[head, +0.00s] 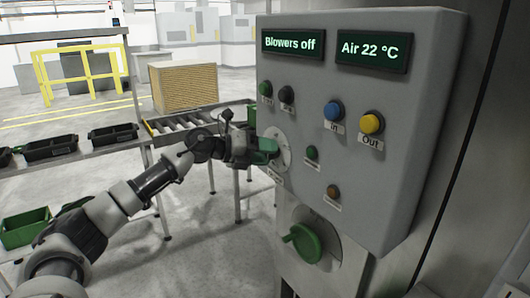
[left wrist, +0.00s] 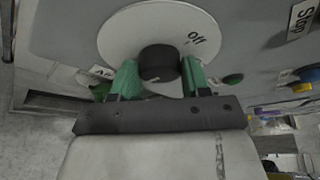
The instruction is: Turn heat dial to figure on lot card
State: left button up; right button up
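The dial (head: 284,151) is a pale disc low on the left of the grey control panel's front, partly hidden by my left gripper (head: 268,148). In the left wrist view its black knob (left wrist: 160,62) stands in the middle of the white disc (left wrist: 118,36), with "Off" printed beside it. The green fingers of my left gripper (left wrist: 160,78) lie on both sides of the knob and appear closed against it. The figures on the dial cannot be read. A display (head: 373,49) reads "Air 22 °C". I see no lot card. My right gripper is out of view.
Another display (head: 292,43) reads "Blowers off". Blue (head: 333,110) and yellow (head: 371,123) buttons sit right of the dial, and a green handle (head: 302,243) is below. A roller conveyor (head: 185,124) with a brown stack (head: 185,86) stands behind my left arm.

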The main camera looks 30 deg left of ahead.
pick_arm(q)
jog(key=o, duration=0.4)
jog(key=shift+c, duration=0.2)
jog(key=b+v, duration=0.6)
jog(key=v, duration=0.4)
jog(key=shift+s+a, duration=0.25)
jog(key=shift+s, duration=0.05)
